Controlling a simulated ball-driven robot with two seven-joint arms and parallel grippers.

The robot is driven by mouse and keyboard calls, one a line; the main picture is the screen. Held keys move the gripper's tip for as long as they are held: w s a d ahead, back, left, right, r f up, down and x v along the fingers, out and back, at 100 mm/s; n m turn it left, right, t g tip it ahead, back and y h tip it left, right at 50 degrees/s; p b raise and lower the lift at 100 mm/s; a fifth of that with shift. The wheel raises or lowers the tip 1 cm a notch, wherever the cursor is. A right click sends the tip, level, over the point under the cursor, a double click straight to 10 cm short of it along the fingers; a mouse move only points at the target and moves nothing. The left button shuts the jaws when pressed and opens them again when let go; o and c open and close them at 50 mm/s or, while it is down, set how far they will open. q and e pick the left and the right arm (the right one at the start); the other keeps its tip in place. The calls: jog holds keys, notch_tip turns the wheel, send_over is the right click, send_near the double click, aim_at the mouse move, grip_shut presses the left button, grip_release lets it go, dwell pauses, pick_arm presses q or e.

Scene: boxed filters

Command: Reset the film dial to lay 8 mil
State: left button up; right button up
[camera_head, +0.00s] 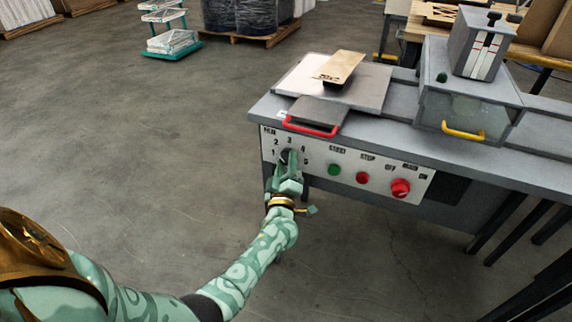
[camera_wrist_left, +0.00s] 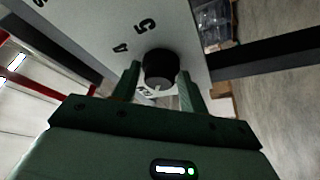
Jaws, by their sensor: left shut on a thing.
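The film dial (camera_head: 287,155) is a black round knob at the left end of the white control panel, with printed numbers around it. My left gripper (camera_head: 288,168) reaches it from below and in front and partly hides it in the head view. In the left wrist view the dial (camera_wrist_left: 160,66) sits between the two green fingers of my left gripper (camera_wrist_left: 160,84), which is shut on it. A pale mark shows on the knob's lower part there, and the numbers 4 and 5 show beside it. My right gripper is not in view.
A green button (camera_head: 334,169), a red button (camera_head: 362,178) and a red knob (camera_head: 400,188) sit further right on the panel. A red handle (camera_head: 311,130) juts out above the dial. A yellow-handled clear chamber (camera_head: 464,108) stands on the machine. The floor at left is open.

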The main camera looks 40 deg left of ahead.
pick_arm(q)
jog(key=shift+f, duration=0.1)
jog(key=o, duration=0.8)
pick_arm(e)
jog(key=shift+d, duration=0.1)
pick_arm(q)
jog(key=p+v, duration=0.3)
jog(key=v, duration=1.3)
jog(key=shift+s, duration=0.2)
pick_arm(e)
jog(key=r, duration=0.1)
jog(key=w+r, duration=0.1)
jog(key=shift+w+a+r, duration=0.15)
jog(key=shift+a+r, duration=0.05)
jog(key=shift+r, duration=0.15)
pick_arm(q)
jog(key=shift+w+d+f, duration=0.1)
jog(key=shift+d, duration=0.05)
